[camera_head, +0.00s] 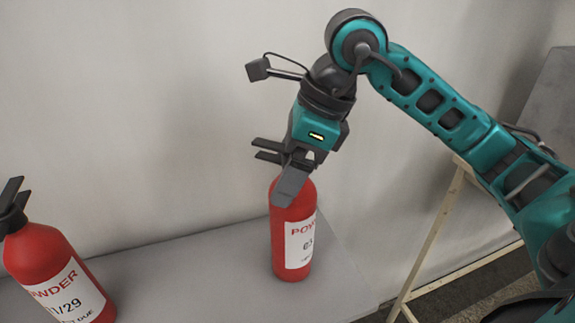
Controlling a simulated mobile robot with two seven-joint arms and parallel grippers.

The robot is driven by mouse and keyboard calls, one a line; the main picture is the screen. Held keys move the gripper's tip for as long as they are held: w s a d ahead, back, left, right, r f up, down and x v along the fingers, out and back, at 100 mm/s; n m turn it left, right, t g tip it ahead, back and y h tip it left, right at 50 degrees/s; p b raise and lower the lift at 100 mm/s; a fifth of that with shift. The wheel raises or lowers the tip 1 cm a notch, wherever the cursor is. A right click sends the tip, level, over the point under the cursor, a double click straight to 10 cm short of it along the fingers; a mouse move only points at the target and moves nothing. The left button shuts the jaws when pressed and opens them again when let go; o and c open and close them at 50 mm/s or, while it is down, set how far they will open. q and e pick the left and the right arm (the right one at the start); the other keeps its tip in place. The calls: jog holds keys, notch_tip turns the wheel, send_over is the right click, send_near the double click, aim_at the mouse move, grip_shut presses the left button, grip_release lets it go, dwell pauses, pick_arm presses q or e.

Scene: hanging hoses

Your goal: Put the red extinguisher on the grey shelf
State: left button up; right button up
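A red extinguisher (285,242) with a white label stands upright on a grey surface (215,275) in the head view. Its black handle levers (268,151) stick out to the left at its top. My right gripper (291,184) reaches down to its top from the right. One grey finger lies across the front of the extinguisher's neck. The other finger is hidden, so I cannot tell whether the gripper is closed on the neck. My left gripper is out of view.
A second red extinguisher (50,264) with black levers stands at the lower left. A pale wall rises behind. At the right, a grey panel (556,100) and a pale wooden frame (432,240) show beyond my arm. The surface between the extinguishers is clear.

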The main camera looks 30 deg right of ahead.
jog(key=shift+o, duration=1.3)
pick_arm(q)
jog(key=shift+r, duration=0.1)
pick_arm(e)
jog(key=shift+r, duration=0.1)
jog(key=shift+r, duration=0.3)
pick_arm(q)
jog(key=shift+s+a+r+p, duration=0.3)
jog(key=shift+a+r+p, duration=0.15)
jog(key=shift+p, duration=0.6)
pick_arm(e)
jog(key=v, duration=1.1)
jog(key=shift+d+r, duration=0.15)
jog(key=shift+r, duration=0.05)
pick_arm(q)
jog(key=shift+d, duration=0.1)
pick_arm(e)
jog(key=shift+s, duration=0.15)
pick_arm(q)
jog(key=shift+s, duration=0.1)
pick_arm(e)
jog(key=shift+s, duration=0.1)
